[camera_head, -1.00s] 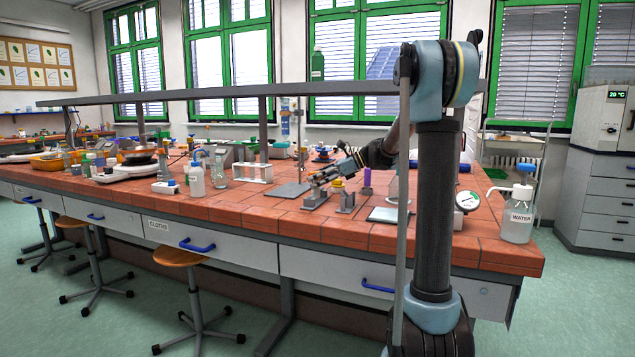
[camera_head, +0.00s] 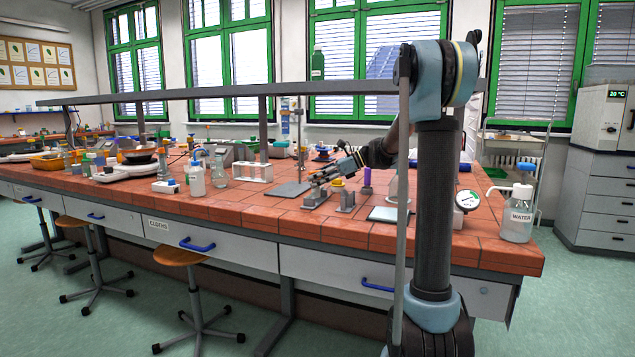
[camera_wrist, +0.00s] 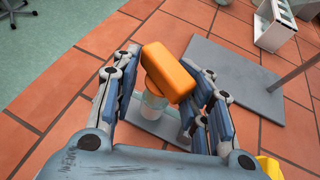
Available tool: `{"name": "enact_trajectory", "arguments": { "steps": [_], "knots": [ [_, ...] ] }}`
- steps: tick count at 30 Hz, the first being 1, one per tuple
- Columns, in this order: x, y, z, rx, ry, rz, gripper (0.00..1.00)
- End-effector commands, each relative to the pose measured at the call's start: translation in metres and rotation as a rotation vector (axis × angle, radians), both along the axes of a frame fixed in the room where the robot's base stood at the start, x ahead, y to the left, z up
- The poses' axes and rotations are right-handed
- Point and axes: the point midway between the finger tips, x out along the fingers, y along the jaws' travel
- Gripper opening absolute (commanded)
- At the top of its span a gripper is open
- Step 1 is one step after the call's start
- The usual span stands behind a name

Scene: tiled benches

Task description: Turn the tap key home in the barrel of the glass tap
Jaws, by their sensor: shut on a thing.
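The tap key (camera_wrist: 168,72) has an orange block-shaped handle and lies between my fingers in the wrist view. My gripper (camera_wrist: 165,84) is shut on this handle, one set of fingers on each side. Below the handle a pale, glassy barrel (camera_wrist: 154,106) shows, above a light grey base (camera_wrist: 150,127). The handle sits at a slant in the picture. How deep the key sits in the barrel is hidden by the handle and fingers.
A flat grey plate with a rod (camera_wrist: 235,80) lies close to the right of the fingers. A white rack (camera_wrist: 276,24) stands beyond it. A water bottle (camera_head: 517,215) stands at the bench's right end.

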Motion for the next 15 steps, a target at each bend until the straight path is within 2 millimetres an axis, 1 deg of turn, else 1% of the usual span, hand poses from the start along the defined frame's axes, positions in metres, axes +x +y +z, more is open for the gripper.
{"name": "enact_trajectory", "arguments": {
  "steps": [15],
  "knots": [
    [0.0000,0.0000,-0.0075,0.000,0.000,0.000,0.10]
  ]
}}
